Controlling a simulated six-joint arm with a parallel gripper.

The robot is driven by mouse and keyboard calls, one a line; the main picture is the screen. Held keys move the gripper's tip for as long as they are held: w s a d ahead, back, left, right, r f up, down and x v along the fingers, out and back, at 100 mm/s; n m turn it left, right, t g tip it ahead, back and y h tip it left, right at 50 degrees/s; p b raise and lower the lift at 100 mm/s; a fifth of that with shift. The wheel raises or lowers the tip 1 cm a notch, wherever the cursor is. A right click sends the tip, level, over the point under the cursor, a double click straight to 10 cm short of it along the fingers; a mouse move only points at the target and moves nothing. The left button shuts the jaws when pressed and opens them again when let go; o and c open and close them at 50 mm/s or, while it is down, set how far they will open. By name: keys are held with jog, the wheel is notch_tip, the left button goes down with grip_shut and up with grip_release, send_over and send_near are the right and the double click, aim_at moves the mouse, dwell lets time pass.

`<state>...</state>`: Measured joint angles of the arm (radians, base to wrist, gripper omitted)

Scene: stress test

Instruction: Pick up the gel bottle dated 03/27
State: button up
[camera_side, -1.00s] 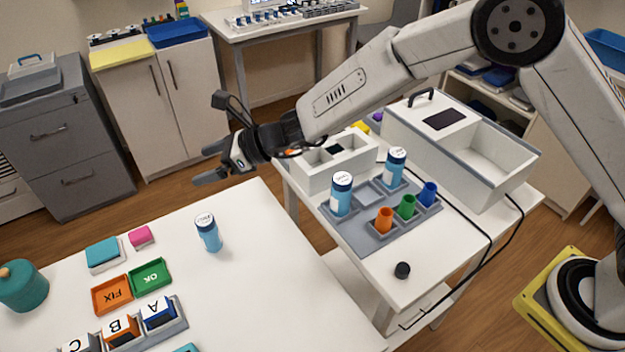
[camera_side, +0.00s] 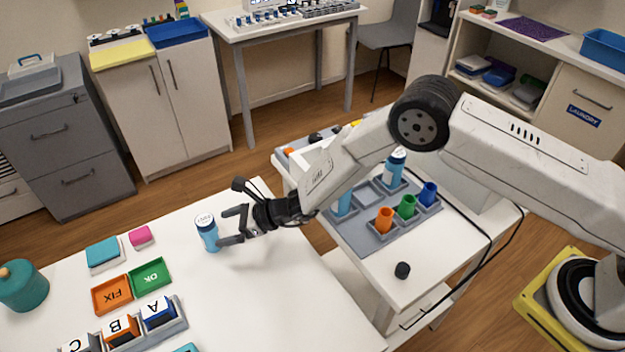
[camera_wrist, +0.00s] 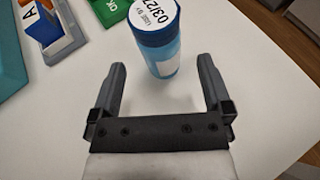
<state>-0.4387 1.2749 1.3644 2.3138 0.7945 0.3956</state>
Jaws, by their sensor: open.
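My gripper (camera_side: 232,226) is open and low over the table, just right of this bottle. In the wrist view the bottle stands ahead of and between the two fingers (camera_wrist: 164,76), apart from both. Two more blue bottles stand in the grey rack, one (camera_side: 397,168) at its back and one (camera_side: 343,203) mostly hidden behind my arm.
The grey rack (camera_side: 362,238) on the side cart also holds an orange (camera_side: 384,220), a green (camera_side: 406,206) and a blue cup (camera_side: 428,193). Left of the bottle are FIX and OK trays (camera_side: 150,274), lettered blocks (camera_side: 122,330) and a teal jar (camera_side: 22,287). The table's front right is clear.

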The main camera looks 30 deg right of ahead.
aim_at(210, 232)
jog(key=shift+a, duration=0.15)
jog(key=shift+x, duration=2.35)
grip_shut()
